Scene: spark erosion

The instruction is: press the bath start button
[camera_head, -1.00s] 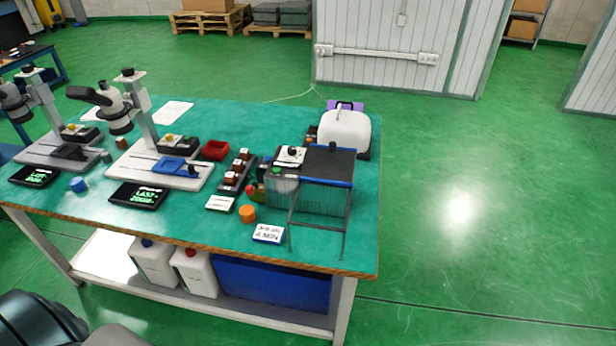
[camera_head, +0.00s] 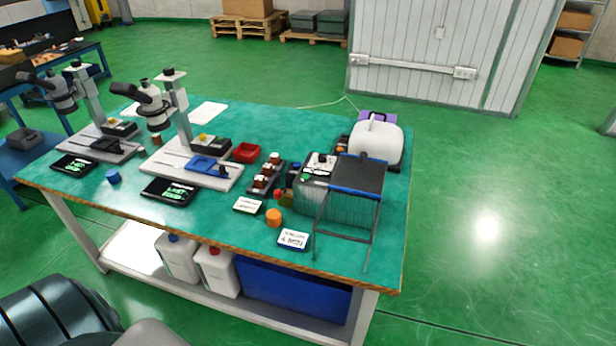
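The bath (camera_head: 337,207) is a grey box with a dark lid, near the right end of the green-topped table (camera_head: 107,191). Its control panel (camera_head: 319,164) faces up at the left end, with a dark knob and a small green spot; which part is the start button is too small to tell. A wire stand (camera_head: 343,241) stands in front of the bath. Neither gripper is in view; only a dark rounded part of my own body shows at the lower left.
Two microscopes (camera_head: 152,104) stand on the table's left half. A red tray (camera_head: 246,152), an orange cylinder (camera_head: 274,217), a small sign (camera_head: 293,239) and a rack of brown bottles (camera_head: 265,179) are near the bath. A white rounded device (camera_head: 376,139) sits behind it. Floor right of the table is clear.

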